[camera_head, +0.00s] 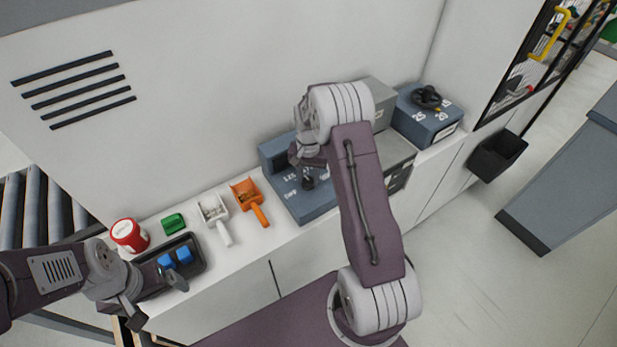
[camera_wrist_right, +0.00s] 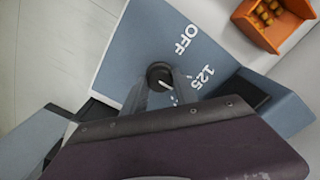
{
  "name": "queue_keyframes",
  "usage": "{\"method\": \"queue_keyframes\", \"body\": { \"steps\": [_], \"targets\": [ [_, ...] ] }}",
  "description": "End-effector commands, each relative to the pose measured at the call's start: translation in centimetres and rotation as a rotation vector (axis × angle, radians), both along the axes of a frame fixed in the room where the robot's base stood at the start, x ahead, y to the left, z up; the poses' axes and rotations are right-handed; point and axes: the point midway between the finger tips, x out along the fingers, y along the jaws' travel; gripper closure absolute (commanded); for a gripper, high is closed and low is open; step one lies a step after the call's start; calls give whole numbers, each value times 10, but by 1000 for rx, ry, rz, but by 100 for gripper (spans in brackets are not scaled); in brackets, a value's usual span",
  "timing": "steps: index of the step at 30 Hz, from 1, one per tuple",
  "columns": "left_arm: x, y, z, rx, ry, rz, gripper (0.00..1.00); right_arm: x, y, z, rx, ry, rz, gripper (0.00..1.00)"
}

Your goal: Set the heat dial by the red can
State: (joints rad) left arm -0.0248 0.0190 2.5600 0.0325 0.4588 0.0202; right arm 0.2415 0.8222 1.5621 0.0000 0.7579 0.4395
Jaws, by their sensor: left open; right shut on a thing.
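The red can (camera_head: 129,235) stands upright on the white counter at the left in the head view, with a white label too small to read. The heat dial (camera_head: 308,183) is a black knob on the sloped blue-grey panel (camera_head: 318,205). In the right wrist view the dial (camera_wrist_right: 160,72) carries a white pointer line towards the lower right, with OFF and 125 printed beside it; another marking is partly hidden. My right gripper (camera_wrist_right: 158,88) is shut on the dial. My left gripper (camera_head: 157,298) is open at the front of a dark tray, well below the can.
The dark tray (camera_head: 203,268) holds blue blocks (camera_head: 175,257). A green block (camera_head: 173,222), a white scoop (camera_head: 214,213) and an orange scoop (camera_head: 247,193) lie on the counter. A second blue-grey box (camera_head: 428,125) with a black knob stands right of my right arm.

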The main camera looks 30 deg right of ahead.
Motion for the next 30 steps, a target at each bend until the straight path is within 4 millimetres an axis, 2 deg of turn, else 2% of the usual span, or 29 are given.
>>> {"method": "queue_keyframes", "body": {
  "steps": [15, 30],
  "targets": [
    [0, 0, 0, 0, 0, 0, 9, 0, 0, 0, 0, -1, -406, 100],
    [0, 0, -1, 0, 0, 0, 9, 1, 0, 1, -1, -2, -547, 100]
  ]
}}
